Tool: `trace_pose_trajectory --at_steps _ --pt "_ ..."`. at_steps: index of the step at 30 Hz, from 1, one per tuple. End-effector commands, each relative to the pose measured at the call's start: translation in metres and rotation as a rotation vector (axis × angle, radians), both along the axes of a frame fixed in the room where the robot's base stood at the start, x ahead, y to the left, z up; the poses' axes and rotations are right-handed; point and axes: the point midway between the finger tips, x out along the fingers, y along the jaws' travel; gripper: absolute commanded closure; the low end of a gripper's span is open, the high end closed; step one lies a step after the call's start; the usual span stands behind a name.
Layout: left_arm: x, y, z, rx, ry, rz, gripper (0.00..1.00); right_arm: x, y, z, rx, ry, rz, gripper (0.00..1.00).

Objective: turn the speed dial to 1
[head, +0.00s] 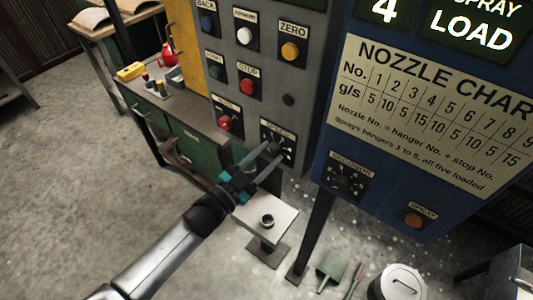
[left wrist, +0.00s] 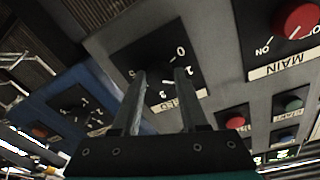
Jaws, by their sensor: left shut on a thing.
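The speed dial (head: 287,147) is a black plate with a small knob and white numbers at the lower right of the grey control panel. In the left wrist view its plate (left wrist: 168,62) appears upside down, with a 0 near its right edge and other numbers around it. My left gripper (head: 272,157) reaches it from the lower left, its two fingers either side of the knob. In the left wrist view the gripper (left wrist: 160,76) is shut on the knob. The fingers mostly hide the knob, so I cannot tell its pointer's setting. My right gripper is out of view.
The grey panel (head: 262,75) carries several buttons and a red main knob (head: 225,123). A blue panel (head: 400,215) at the right has another black dial (head: 345,181) and an orange button (head: 413,220). A small stand (head: 283,215) is below my gripper.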

Motion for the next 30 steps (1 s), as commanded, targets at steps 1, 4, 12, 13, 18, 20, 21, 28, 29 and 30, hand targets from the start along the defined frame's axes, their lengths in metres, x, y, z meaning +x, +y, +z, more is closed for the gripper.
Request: trace_pose_trajectory --at_steps 1,4,12,13,18,20,21,28,29,30 --pt "-0.0001 0.0 -0.0004 -0.023 0.018 0.0 1.0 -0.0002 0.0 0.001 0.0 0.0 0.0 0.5" --pt "-0.0002 -0.0003 -0.0006 -0.069 0.052 0.0 1.0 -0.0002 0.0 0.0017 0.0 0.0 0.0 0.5" --pt "-0.0005 -0.0006 -0.001 -0.145 0.107 0.001 1.0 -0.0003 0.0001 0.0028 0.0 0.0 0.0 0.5" --pt "-0.0005 -0.0006 -0.001 -0.149 0.109 0.0 1.0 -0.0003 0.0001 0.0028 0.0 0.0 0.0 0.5" --pt "-0.0006 -0.0007 -0.0011 -0.16 0.118 0.0 1.0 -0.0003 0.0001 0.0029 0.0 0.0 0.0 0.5" --pt "-0.0007 -0.0006 -0.0012 -0.161 0.119 0.0 1.0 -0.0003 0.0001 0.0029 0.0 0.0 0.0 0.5" --pt "-0.0007 -0.0006 -0.0012 -0.161 0.119 0.0 1.0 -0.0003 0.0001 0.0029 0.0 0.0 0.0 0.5" --pt "-0.0007 -0.0007 -0.0013 -0.16 0.118 0.0 0.56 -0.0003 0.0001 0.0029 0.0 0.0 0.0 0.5" --pt "-0.0007 -0.0007 -0.0013 -0.16 0.118 0.0 0.52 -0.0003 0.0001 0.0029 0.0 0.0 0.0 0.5" --pt "-0.0007 -0.0007 -0.0013 -0.16 0.118 0.0 0.48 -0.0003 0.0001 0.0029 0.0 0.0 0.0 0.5"
